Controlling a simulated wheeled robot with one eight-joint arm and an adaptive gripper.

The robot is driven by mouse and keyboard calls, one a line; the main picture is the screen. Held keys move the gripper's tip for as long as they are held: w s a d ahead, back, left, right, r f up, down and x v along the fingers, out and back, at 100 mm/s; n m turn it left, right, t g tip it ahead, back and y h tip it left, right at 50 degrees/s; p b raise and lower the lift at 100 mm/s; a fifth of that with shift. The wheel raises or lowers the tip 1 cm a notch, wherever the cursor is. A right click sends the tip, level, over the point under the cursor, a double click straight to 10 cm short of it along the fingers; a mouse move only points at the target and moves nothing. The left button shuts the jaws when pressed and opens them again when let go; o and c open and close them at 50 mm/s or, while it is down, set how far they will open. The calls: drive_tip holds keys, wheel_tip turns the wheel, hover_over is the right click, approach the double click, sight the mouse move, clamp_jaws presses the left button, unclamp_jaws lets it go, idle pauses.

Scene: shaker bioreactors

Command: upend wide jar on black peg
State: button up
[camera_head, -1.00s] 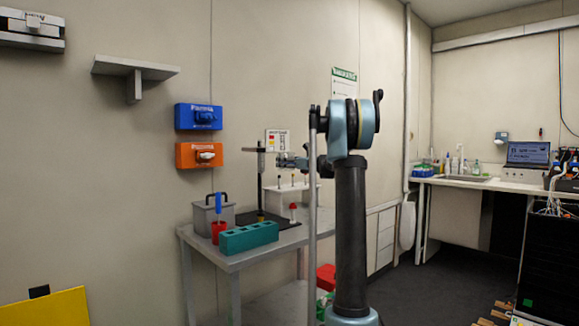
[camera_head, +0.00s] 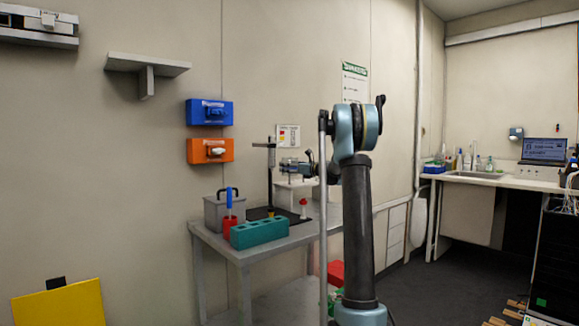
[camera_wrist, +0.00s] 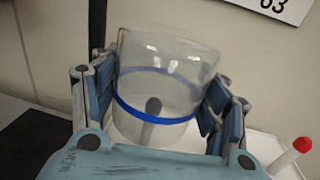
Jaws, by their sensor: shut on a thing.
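The wide jar (camera_wrist: 140,70) is clear, with a blue band around it. In the wrist view it stands between the fingers of my gripper (camera_wrist: 160,92), which is shut on it. A dark, round-topped peg (camera_wrist: 153,106) shows through the clear wall; I cannot tell if it is inside the jar or behind it. In the head view my gripper (camera_head: 308,166) is just above a white stand (camera_head: 297,192) on the grey table. The jar is too small to make out there.
A red-capped white post (camera_head: 303,209) stands on the table, also at the right in the wrist view (camera_wrist: 292,155). A teal block (camera_head: 259,232), a red cup (camera_head: 229,226) and a grey box (camera_head: 213,212) stand left. A dark upright stand (camera_head: 270,178) rises beside the gripper.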

drive_tip(key=shift+f, duration=2.35)
drive_tip(key=o, duration=1.4)
drive_tip(key=shift+c, duration=0.2)
drive_tip(key=shift+d, duration=0.1)
